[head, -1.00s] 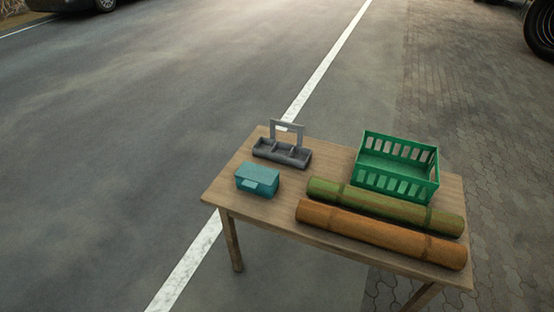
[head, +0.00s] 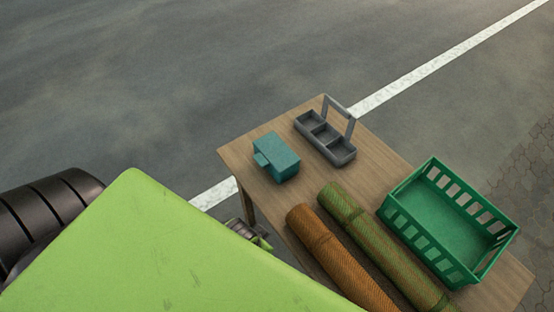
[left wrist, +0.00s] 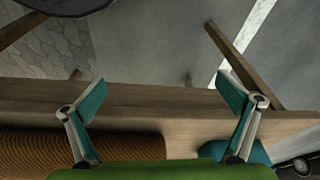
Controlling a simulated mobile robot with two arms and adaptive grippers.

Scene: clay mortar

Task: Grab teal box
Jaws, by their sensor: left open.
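The teal box (head: 276,157) sits on the wooden table (head: 243,151) near its left corner, beside the grey divided caddy. My left gripper (head: 250,234) shows only in part in the head view, low beside the table's near-left edge and mostly hidden by my green arm. In the left wrist view my left gripper (left wrist: 165,95) is open and empty, its two fingers spread across the table edge. A teal patch that looks like the box (left wrist: 254,153) shows behind the right finger, mostly covered. My right gripper is not in view.
The grey caddy (head: 324,135) with its raised handle stands just right of the box. An orange roll (head: 340,255) and a green roll (head: 385,245) lie nearby. A green crate (head: 455,235) is at the right. Bare tabletop shows around the box.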

